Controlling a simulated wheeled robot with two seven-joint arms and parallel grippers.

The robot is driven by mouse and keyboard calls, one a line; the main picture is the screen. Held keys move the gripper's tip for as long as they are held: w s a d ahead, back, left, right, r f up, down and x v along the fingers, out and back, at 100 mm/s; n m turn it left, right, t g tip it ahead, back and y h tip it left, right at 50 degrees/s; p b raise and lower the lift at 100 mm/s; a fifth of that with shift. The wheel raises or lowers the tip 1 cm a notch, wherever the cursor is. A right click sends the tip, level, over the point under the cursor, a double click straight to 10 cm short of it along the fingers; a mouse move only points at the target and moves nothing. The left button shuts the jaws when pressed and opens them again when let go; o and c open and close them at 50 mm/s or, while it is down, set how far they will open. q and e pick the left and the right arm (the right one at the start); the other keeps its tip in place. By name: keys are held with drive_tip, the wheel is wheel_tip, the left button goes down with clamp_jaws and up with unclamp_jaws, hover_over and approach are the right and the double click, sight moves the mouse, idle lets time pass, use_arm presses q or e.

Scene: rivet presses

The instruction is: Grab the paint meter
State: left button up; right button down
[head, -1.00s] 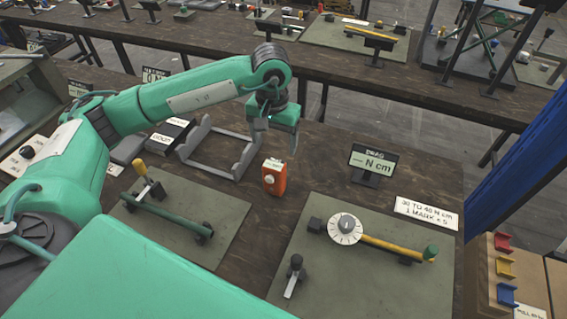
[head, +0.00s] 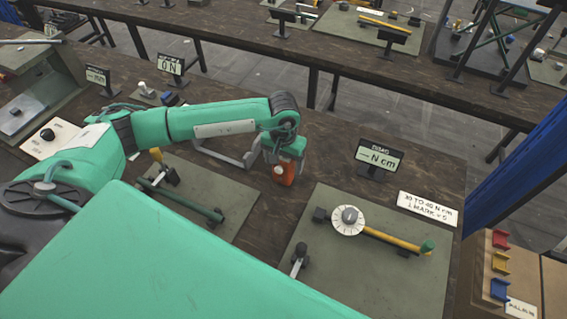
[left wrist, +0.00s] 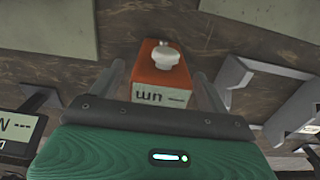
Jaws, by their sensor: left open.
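The paint meter is a small orange box (head: 284,174) with a white knob and a white label reading "um". It stands upright on the dark wooden bench in the head view, and it also shows in the left wrist view (left wrist: 161,66). My left gripper (head: 283,168) is right at the meter, its fingers partly hiding it in the head view. In the left wrist view the open fingers (left wrist: 162,88) lie on either side of the orange box, with a small gap showing. My right gripper is not in view.
A grey bracket stand (head: 240,155) is just left of the meter. Green-grey mats with a lever (head: 181,198) and a dial with a yellow handle (head: 347,219) lie in front.

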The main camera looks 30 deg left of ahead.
use_arm(q)
drive_tip(key=shift+f, duration=0.75)
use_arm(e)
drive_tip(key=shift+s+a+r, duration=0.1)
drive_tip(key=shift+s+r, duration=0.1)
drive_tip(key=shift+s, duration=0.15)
use_arm(q)
drive_tip(key=c, duration=1.1)
drive_tip(key=shift+c, duration=0.2)
drive_tip(key=shift+r, duration=0.1)
